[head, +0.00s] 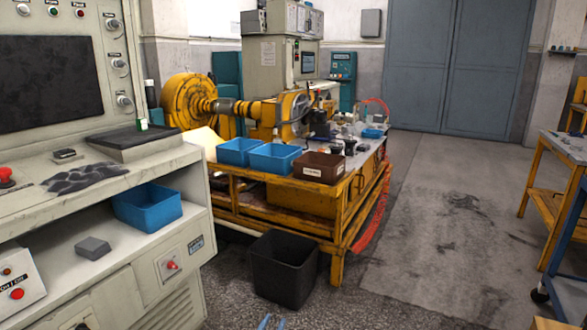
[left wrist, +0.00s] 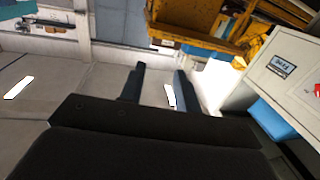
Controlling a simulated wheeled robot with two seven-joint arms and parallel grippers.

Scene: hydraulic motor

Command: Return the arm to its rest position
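The fingertips of my left gripper (head: 271,322) just show at the bottom edge of the head view, in front of the black bin. In the left wrist view my left gripper (left wrist: 161,72) has its two dark fingers apart, with only floor showing between them, so it is open and empty. The rest of my left arm is outside the head view. My right gripper is in neither view.
A white control console (head: 130,240) with a blue bin (head: 147,207) stands at left. The black bin (head: 284,270) is on the floor before the yellow workbench (head: 336,230). Another table (head: 560,190) is at right. Floor (head: 440,220) between is clear.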

